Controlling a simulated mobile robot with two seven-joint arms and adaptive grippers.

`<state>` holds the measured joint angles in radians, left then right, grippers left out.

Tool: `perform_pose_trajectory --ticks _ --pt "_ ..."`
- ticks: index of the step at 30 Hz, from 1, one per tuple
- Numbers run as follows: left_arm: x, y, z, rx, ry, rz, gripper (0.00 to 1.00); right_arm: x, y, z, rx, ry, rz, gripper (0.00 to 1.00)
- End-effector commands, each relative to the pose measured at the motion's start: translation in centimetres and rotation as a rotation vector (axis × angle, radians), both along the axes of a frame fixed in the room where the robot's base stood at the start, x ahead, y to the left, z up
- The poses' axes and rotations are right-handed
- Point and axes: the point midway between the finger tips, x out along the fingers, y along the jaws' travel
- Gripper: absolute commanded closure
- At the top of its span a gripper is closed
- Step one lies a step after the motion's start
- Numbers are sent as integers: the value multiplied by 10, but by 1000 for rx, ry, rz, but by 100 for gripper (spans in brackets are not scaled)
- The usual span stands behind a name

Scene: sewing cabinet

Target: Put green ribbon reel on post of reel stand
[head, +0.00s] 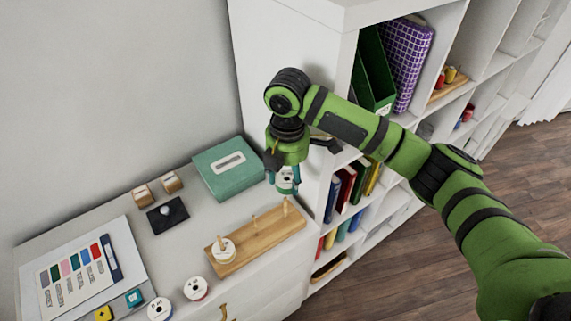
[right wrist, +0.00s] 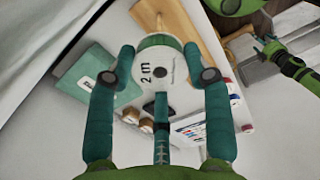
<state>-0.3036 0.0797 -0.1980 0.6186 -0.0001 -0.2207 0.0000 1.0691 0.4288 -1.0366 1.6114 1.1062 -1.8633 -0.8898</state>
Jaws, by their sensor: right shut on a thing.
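My right gripper (head: 284,178) is shut on the green ribbon reel (head: 286,186), above the table near its right end. In the right wrist view the reel (right wrist: 160,68) shows a white face marked "2 m" and a green band between the fingers (right wrist: 162,75). The wooden reel stand (head: 265,240) lies below the held reel, with upright posts. Its near-left post carries a white-faced reel (head: 224,250); the middle post (head: 253,222) and the right post (head: 285,207) are bare. The held reel is apart from the posts.
A teal box (head: 228,170) stands behind the stand. Two loose reels (head: 195,288) (head: 159,309) lie in front of it at left. A colour card (head: 75,274) lies at far left. A white shelf unit (head: 290,60) rises close on the right.

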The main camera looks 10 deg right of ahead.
Motion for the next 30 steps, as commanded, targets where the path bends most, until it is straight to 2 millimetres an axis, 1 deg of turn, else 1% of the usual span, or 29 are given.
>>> perform_pose_trajectory --ticks 1,3,8,30 --pt "0 0 4 0 0 0 22 1 2 2 -1 2 30 74" --pt "0 0 4 0 0 0 22 2 3 2 -2 2 62 74" --pt "1 0 4 0 -1 -1 22 2 3 0 -3 2 83 74" --pt "4 -1 4 -1 -6 -3 22 2 3 -29 -2 2 79 74"
